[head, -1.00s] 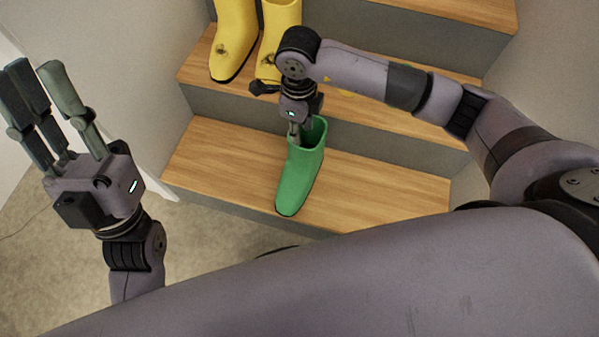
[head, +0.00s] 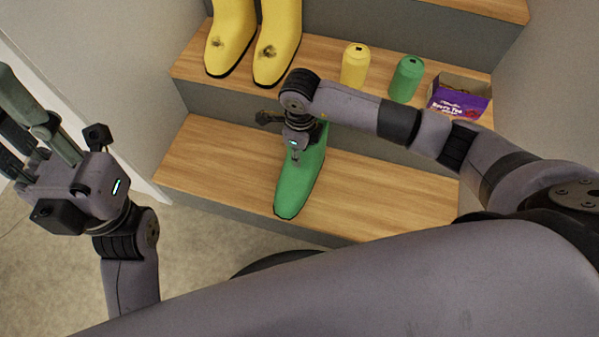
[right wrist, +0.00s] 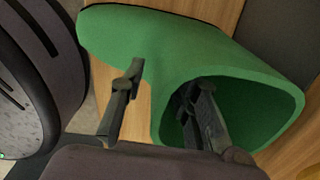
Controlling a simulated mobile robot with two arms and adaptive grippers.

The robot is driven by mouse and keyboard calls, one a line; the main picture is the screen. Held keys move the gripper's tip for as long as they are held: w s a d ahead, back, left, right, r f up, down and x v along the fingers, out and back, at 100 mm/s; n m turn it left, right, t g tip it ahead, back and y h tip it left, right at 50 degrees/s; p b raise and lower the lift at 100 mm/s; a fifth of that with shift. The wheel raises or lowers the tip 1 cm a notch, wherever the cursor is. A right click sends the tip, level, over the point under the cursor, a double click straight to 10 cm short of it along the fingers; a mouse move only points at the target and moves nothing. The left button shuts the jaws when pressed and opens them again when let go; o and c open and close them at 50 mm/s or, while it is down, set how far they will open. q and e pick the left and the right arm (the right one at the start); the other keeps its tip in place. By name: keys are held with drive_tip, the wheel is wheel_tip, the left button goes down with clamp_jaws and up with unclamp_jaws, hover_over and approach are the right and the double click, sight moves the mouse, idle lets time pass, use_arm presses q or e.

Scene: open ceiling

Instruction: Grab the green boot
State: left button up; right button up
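The green boot (head: 301,180) stands on the lower wooden step in the head view, its toe toward the front edge. My right gripper (head: 296,155) is at its top and covers part of the opening. In the right wrist view, the boot (right wrist: 180,45) shows its opening at the right. The right gripper (right wrist: 160,100) is open across the boot's near wall, one finger outside and the others inside the opening. A gap shows between the outer finger and the wall. My left gripper (head: 22,122) is open and empty at the far left, away from the boot.
On the step above stand two yellow boots (head: 277,40), a yellow can (head: 355,65), a green can (head: 407,78) and a purple box (head: 460,97). A wall (head: 130,60) bounds the stairs on the left. The lower step (head: 390,200) is bare right of the green boot.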

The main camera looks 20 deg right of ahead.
drive_tip(key=shift+c, duration=0.4)
clamp_jaws()
idle(0.7)
